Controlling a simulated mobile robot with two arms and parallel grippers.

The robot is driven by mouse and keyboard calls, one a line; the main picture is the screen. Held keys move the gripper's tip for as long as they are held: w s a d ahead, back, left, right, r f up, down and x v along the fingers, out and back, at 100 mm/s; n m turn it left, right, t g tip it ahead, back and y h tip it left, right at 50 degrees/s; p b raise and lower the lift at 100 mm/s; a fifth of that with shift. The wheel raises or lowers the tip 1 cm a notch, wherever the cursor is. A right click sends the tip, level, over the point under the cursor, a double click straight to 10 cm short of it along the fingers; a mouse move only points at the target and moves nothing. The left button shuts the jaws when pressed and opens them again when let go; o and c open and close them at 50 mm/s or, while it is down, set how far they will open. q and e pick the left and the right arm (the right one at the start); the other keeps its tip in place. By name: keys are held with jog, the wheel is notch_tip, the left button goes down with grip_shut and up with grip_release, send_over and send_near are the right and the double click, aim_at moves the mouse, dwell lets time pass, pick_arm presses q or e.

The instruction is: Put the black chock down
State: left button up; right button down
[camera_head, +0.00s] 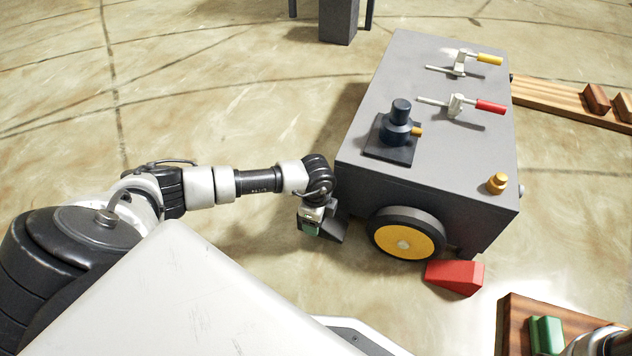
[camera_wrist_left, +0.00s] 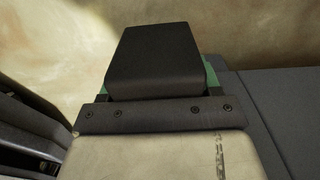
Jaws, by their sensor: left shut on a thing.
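The black chock (camera_wrist_left: 160,60) fills the upper middle of the left wrist view, between the fingers of my left gripper (camera_wrist_left: 158,100). Green edges show on both sides of it. In the head view my left gripper (camera_head: 313,222) points down, low beside the grey cart, and is shut on the chock (camera_head: 331,232). The chock is left of the cart's black wheel with a yellow hub (camera_head: 405,243), with a small gap between them. I cannot tell whether the chock touches the floor. My right gripper is not seen.
A red chock (camera_head: 456,276) lies on the floor right of the wheel. The grey cart (camera_head: 437,180) carries two clamps and a dark fitting. A wooden tray (camera_head: 515,330) with a green block (camera_head: 546,335) is at lower right. The floor left of the cart is clear.

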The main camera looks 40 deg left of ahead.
pick_arm(q)
notch_tip(320, 180, down, 4)
jog(key=b, duration=0.3)
jog(key=shift+f, duration=0.1)
jog(key=o, duration=1.2)
